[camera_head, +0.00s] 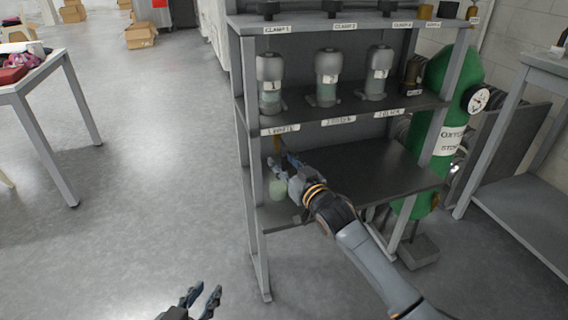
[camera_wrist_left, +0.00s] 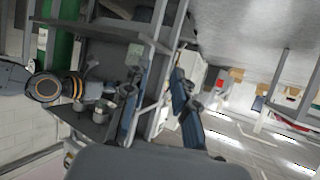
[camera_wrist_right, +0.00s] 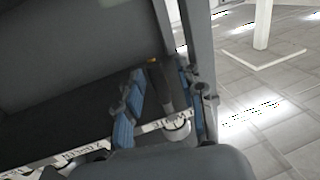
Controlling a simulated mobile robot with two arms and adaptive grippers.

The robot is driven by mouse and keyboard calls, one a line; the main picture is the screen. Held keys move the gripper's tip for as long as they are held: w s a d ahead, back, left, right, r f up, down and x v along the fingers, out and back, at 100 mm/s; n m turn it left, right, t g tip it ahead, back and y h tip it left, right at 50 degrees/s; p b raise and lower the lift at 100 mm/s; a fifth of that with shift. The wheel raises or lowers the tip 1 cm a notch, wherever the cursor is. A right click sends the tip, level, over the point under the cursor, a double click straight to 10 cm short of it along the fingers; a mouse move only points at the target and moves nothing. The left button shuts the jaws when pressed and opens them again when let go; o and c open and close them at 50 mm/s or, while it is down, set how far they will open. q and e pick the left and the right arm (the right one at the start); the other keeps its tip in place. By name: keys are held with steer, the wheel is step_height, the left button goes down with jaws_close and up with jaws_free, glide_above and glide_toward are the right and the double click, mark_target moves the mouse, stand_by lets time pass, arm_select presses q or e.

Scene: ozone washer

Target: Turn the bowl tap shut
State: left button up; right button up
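A dark lever with an orange end (camera_wrist_right: 160,85) stands out near the left front of the shelf rack; its orange part also shows in the head view (camera_head: 277,143), below the middle shelf. I cannot tell for sure that it is the bowl tap, nor its turn position. My right gripper (camera_head: 282,168) reaches in over the lower shelf. In the right wrist view its fingers (camera_wrist_right: 158,95) are apart, one on each side of the lever; contact is unclear. My left gripper (camera_head: 203,296) is open and empty over the floor, away from the rack.
A pale green container (camera_head: 278,189) is close below my right gripper. Several capped grey vessels (camera_head: 327,78) stand on the middle shelf above. A green oxygen cylinder (camera_head: 452,110) is right of the rack. The floor to the left (camera_head: 150,170) is clear up to a white table (camera_head: 30,80).

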jaws_close()
